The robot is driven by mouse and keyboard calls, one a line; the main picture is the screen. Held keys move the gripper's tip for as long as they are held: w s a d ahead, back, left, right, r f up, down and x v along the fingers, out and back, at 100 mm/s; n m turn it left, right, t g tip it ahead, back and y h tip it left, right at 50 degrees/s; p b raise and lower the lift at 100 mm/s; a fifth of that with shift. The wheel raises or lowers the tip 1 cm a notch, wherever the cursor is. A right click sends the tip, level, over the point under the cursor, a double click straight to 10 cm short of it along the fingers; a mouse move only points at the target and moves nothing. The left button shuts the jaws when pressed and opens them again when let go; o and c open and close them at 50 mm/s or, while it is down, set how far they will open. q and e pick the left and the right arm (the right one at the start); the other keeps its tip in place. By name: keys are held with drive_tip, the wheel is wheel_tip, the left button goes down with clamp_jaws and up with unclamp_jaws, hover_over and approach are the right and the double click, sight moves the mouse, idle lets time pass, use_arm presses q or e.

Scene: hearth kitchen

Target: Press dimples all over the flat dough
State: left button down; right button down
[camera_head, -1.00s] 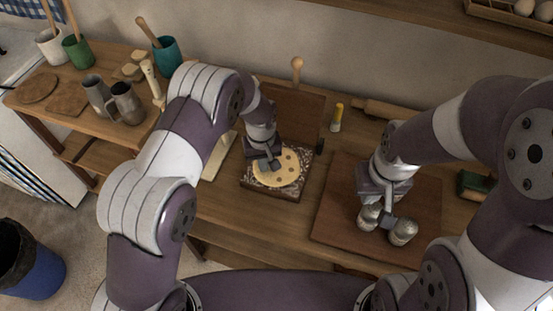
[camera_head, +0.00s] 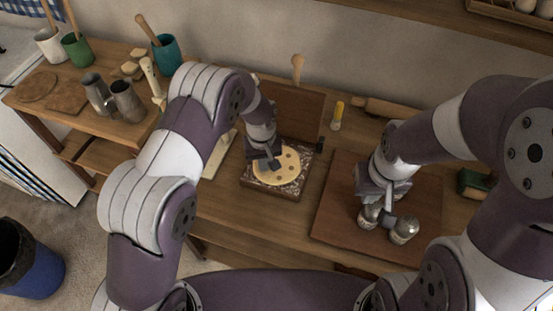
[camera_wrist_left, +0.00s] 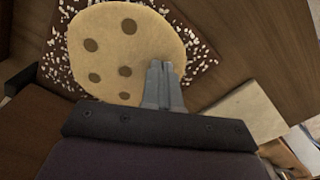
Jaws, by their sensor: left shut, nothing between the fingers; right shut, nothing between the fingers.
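The flat dough (camera_head: 285,178) is a pale yellow round on a dark board with white specks (camera_head: 293,192). Several dark round dimples show in it, also in the left wrist view (camera_wrist_left: 108,48), mostly across its left and upper part there. My left gripper (camera_head: 274,163) is shut and empty, pointing down over the dough. In the left wrist view its fingertips (camera_wrist_left: 163,66) overlap the dough's right part; I cannot tell whether they touch it. My right gripper (camera_head: 388,218) is shut and empty over a brown board, apart from the dough.
Two small silver containers (camera_head: 404,230) stand by my right gripper on the brown board (camera_head: 338,220). Metal mugs (camera_head: 127,103) stand on the left table. A pale slab (camera_wrist_left: 240,112) is beside the dough's board.

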idle(0.5)
use_arm(q)
drive_tip(key=shift+r+p, duration=0.35)
drive_tip(key=shift+p, duration=0.05)
wheel_tip(320, 180, up, 7)
drive_tip(key=p, duration=0.5)
idle(0.4)
